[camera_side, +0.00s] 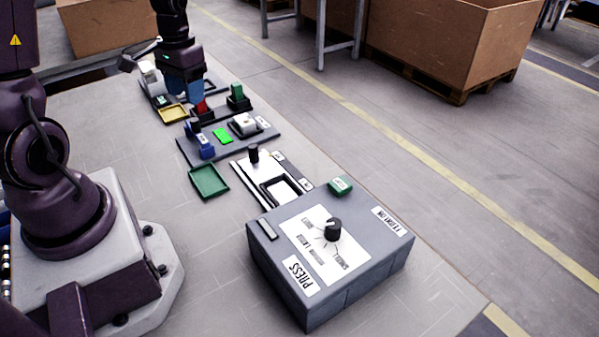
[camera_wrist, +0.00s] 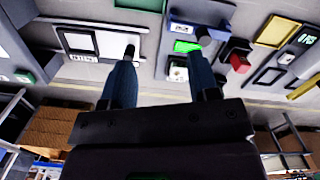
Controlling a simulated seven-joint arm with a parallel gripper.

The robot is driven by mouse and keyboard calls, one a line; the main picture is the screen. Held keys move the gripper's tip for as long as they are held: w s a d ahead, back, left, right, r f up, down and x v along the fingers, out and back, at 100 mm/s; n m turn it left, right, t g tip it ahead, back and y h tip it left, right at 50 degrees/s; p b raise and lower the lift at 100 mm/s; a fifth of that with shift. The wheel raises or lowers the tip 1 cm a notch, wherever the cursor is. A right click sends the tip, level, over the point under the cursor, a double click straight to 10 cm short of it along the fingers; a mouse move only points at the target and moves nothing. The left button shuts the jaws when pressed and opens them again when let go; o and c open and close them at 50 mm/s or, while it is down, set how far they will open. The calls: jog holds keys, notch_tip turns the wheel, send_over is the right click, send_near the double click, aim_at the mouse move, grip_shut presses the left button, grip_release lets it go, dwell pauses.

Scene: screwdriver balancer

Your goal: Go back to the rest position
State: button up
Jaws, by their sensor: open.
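My gripper (camera_side: 198,108) is above the far part of the bench in the side view, with its blue fingers pointing down close to a red part (camera_side: 201,104). The red part also shows in the wrist view (camera_wrist: 237,62), to the right of the fingers. Whether the fingertips touch anything is hard to tell in the side view.
A grey fixture (camera_side: 186,148) holds a bright green panel (camera_side: 222,135) and a white part (camera_side: 243,122). A yellow tray (camera_side: 173,114), a green tray (camera_side: 208,182) and a green block (camera_side: 340,185) are nearby. A grey press box (camera_side: 375,245) stands in front.

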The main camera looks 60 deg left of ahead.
jog(key=s+d+r+m+t, duration=0.1)
jog(key=s+d+r+t, duration=0.1)
jog(key=d+r, duration=0.5)
jog(key=s+d+r+m+t, duration=0.2)
jog(key=d+r, duration=0.6)
jog(key=d, duration=0.4)
jog(key=shift+s+d+t, duration=0.15)
jog(key=shift+s+t, duration=0.7)
jog(key=shift+t, duration=0.15)
jog(key=shift+r, duration=0.1)
